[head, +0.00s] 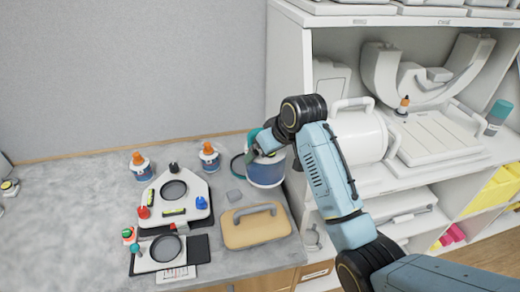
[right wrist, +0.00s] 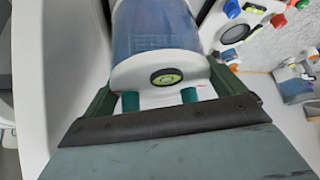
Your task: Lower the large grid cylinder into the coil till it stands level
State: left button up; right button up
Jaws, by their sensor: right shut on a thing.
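The large grid cylinder (head: 265,172) is blue and clear with a white top, at the back right of the grey counter in the head view. In the right wrist view the cylinder (right wrist: 155,28) shows faint grid lines, and a round yellow-green bubble level (right wrist: 166,78) sits on its white end. My right gripper (head: 259,150) is at the cylinder's top and is shut on it, with a finger on each side. A dark teal loop (head: 237,168) curves beside the cylinder's left side; I cannot tell whether it is the coil. The cylinder's underside is hidden. My left gripper is out of view.
The white shelf unit (head: 286,75) stands close on the right.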

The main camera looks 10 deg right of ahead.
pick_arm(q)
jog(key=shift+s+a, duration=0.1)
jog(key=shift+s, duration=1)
pick_arm(e)
jog(key=s+d+r, duration=0.2)
jog(key=s+r, duration=0.3)
jog(key=s, duration=0.2)
jog(key=s+d+r+n, duration=0.1)
jog(key=s+d+r, duration=0.2)
jog(key=s+r, duration=0.3)
jog(key=shift+s+d+r, duration=0.3)
jog(key=shift+s, duration=0.75)
